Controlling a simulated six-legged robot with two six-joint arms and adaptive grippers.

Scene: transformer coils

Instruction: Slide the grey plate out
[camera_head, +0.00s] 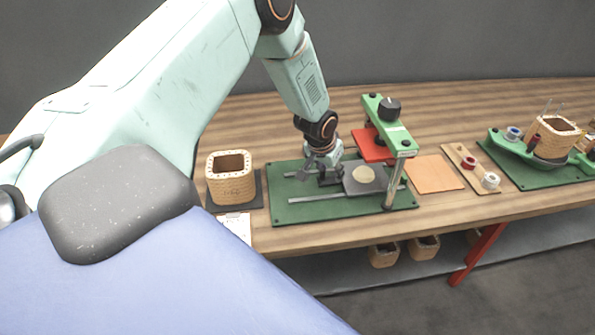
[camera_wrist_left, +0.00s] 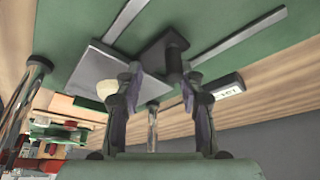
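The grey plate (camera_head: 351,186) lies between two metal rails (camera_head: 320,197) on the green base (camera_head: 300,209), partly under the green press frame (camera_head: 389,129). A round beige disc (camera_head: 364,174) is on it. My left gripper (camera_head: 325,182) is low over the plate's left end, beside a dark handle piece there. In the left wrist view, the fingers (camera_wrist_left: 157,76) are apart, with the grey plate (camera_wrist_left: 96,69) beyond them. A dark upright knob (camera_wrist_left: 173,64) shows close to the right finger; whether they touch is unclear. My right gripper is out of view.
A woven coil box (camera_head: 230,186) stands left of the green base. An orange board (camera_head: 434,174) and a wooden strip with spools (camera_head: 470,168) lie to the right. The rails' left part is clear of objects except my gripper.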

